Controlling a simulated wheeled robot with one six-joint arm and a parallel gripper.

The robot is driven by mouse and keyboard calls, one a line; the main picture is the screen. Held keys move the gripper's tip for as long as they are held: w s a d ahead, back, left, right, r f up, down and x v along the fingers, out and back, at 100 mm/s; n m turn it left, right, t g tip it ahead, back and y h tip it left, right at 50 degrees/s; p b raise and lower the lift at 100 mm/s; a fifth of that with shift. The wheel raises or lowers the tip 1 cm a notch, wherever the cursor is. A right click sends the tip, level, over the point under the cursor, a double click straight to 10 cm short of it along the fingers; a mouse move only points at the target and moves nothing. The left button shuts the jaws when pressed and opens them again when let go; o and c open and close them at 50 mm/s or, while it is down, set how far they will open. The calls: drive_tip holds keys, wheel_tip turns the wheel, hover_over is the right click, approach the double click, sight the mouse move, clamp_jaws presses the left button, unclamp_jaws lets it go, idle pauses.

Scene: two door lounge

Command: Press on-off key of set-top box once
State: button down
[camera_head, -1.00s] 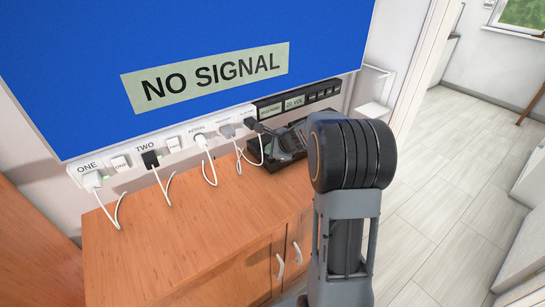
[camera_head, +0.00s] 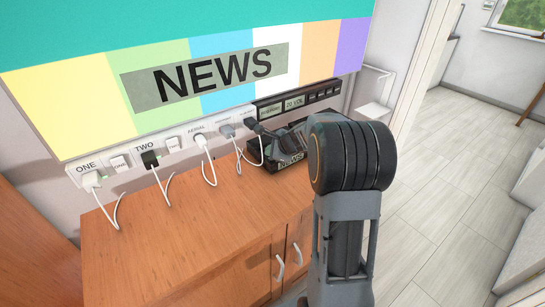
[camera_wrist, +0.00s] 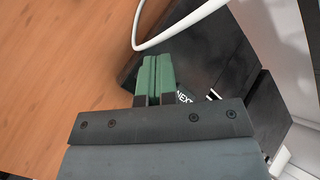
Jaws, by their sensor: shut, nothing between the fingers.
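The set-top box (camera_head: 262,160) is a black box on the wooden cabinet, under the right part of the screen. The on-off key is not clearly visible. The screen (camera_head: 190,75) shows colour bars and "NEWS".
A socket strip (camera_head: 150,150) with several plugs and switches runs under the screen. White cables (camera_head: 166,188) hang onto the cabinet (camera_head: 190,230). A white cable (camera_wrist: 170,38) loops near my fingers. A black panel (camera_head: 295,100) reads "20 VOL". Open floor lies at the right.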

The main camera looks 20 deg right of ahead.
drive_tip(key=shift+r+p, duration=0.55)
drive_tip(key=shift+r, duration=0.2)
wheel_tip(320, 180, up, 5)
drive_tip(key=p, duration=0.4)
idle(0.9)
